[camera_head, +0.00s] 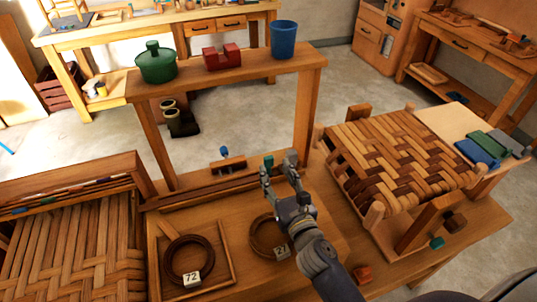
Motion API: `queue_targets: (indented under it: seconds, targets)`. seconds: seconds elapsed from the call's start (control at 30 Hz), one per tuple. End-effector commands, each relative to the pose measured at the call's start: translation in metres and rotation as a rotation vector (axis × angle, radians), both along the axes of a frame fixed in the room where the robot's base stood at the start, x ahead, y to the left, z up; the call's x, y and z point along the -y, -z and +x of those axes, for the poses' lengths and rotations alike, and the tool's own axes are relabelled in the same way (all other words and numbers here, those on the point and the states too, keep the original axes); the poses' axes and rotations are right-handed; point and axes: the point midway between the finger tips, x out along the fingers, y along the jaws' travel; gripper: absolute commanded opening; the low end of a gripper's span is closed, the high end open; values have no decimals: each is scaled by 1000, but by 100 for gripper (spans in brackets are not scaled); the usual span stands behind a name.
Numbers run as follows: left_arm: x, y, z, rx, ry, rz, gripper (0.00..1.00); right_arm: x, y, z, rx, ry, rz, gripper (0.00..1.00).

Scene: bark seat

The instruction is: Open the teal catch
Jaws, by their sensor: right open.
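My right gripper (280,170) reaches in from the bottom right, its fingers apart and pointing away over the back part of the bench. A small teal piece (268,162) shows at its left fingertip; I cannot tell whether the two touch. A blue knob (224,151) stands on a brown block on the wooden rail, left of the gripper. Another small teal piece (437,243) sits at the front right of the woven seat frame (400,150). I cannot tell which teal piece is the catch. My left gripper is out of view.
A raised shelf holds a green pot (156,62), a red block (222,58) and a blue cup (284,40). Dark coils with tags "72" (191,279) and "27" (282,252) lie in front. A red block (362,274) lies near my arm.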

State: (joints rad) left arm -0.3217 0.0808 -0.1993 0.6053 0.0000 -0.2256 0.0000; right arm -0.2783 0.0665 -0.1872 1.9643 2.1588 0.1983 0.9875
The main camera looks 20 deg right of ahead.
Motion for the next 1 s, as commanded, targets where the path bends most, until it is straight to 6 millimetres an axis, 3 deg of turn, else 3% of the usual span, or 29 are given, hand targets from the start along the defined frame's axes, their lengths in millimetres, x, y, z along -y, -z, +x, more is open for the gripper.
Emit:
queue_targets:
  seconds: [0.13,0.33,0.43,0.8,1.0]
  targets:
    - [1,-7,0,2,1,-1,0,-1,-3,26,3,0,0,43]
    - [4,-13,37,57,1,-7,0,-2,-2,51,2,0,-1,43]
    - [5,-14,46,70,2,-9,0,-2,-1,57,1,0,-1,43]
    - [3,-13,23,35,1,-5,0,-2,-1,61,1,0,-2,43]
    - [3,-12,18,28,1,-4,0,-2,-1,61,1,-1,-2,0]
